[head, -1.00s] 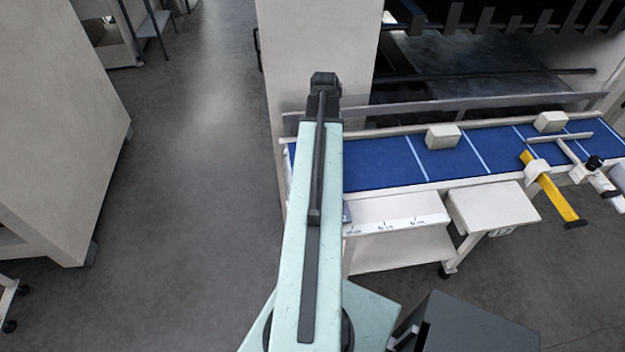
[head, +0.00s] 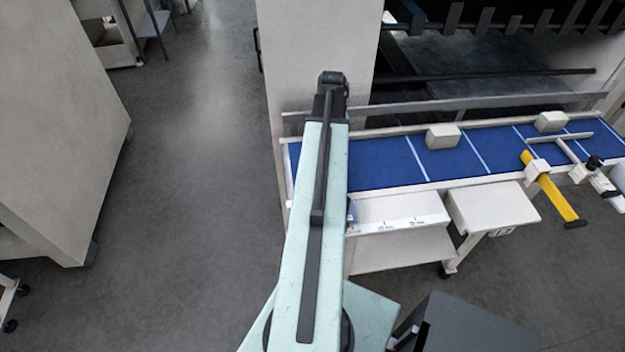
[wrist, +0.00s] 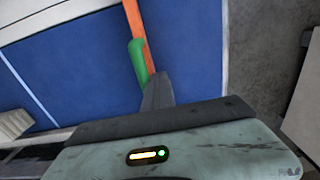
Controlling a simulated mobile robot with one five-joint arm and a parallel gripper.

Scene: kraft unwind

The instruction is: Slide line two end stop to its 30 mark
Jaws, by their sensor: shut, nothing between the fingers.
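In the wrist view, my gripper (wrist: 157,93) shows as a dark grey finger shape, shut and empty. Its tip is close to the lower end of a green piece (wrist: 138,60); I cannot tell whether they touch. The green piece lies along an orange bar (wrist: 134,18) that crosses the blue surface (wrist: 85,62). Neither can be made out in the head view, where my arm covers part of the blue belt (head: 385,164). A scale strip (head: 397,225) with small marks runs along the front; its numbers are unreadable. I cannot tell which piece is line two's stop.
A yellow bar (head: 558,198) with a white block (head: 536,169) crosses the belt's right end. Two pale blocks (head: 443,136) (head: 551,121) stand at the belt's back edge. A white box (head: 492,206) hangs in front. Open floor (head: 195,190) lies to the left.

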